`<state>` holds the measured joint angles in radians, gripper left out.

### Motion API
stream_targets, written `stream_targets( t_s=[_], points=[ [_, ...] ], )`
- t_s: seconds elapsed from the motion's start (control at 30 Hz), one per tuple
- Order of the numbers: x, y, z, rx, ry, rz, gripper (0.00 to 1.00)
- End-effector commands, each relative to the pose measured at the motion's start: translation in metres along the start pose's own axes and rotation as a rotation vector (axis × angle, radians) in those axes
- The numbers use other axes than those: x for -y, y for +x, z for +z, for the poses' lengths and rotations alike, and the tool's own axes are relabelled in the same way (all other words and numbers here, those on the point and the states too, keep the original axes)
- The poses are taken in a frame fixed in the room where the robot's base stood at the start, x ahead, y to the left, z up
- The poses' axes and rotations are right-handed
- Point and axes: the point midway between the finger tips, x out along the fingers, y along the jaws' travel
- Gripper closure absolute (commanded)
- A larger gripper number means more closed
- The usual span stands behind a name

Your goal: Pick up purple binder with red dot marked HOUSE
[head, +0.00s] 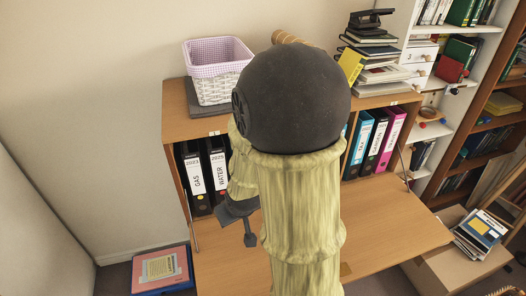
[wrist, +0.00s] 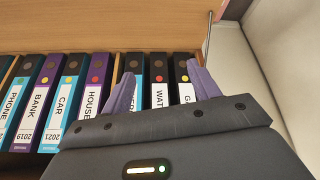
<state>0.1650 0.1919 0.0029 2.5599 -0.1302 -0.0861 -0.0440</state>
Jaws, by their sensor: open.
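The purple binder marked HOUSE (wrist: 93,98) stands in the binder row in the wrist view, with a red dot above its label. My gripper (wrist: 160,68) is open and empty. Its fingers spread in front of the binders to the right of HOUSE, a cyan binder (wrist: 133,64) and a black WATER binder (wrist: 158,70). The left finger is just right of the HOUSE binder, and the gripper body covers the lower parts of these binders. In the head view my gripper (head: 246,228) is left of my arm, above the desk surface. The HOUSE binder is hidden behind my arm there.
A basket (head: 215,80) and stacked books (head: 370,60) sit on top.

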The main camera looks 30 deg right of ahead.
Motion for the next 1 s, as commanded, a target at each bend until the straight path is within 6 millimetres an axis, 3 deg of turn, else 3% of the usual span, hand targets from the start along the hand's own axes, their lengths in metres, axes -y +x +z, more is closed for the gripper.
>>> stream_targets(
  t_s=[0.03, 0.2, 0.5, 0.77, 1.0],
  points=[
    [-0.012, 0.02, 0.0, -0.035, 0.004, 0.011, 0.39],
    [-0.046, 0.061, -0.011, -0.201, -0.009, 0.033, 0.39],
    [-0.1, 0.111, -0.012, -0.514, 0.01, 0.061, 0.39],
    [-0.145, 0.127, 0.008, -0.812, 0.095, 0.109, 0.39],
    [-0.174, 0.118, 0.031, -1.042, 0.185, 0.173, 0.39]
  ],
)
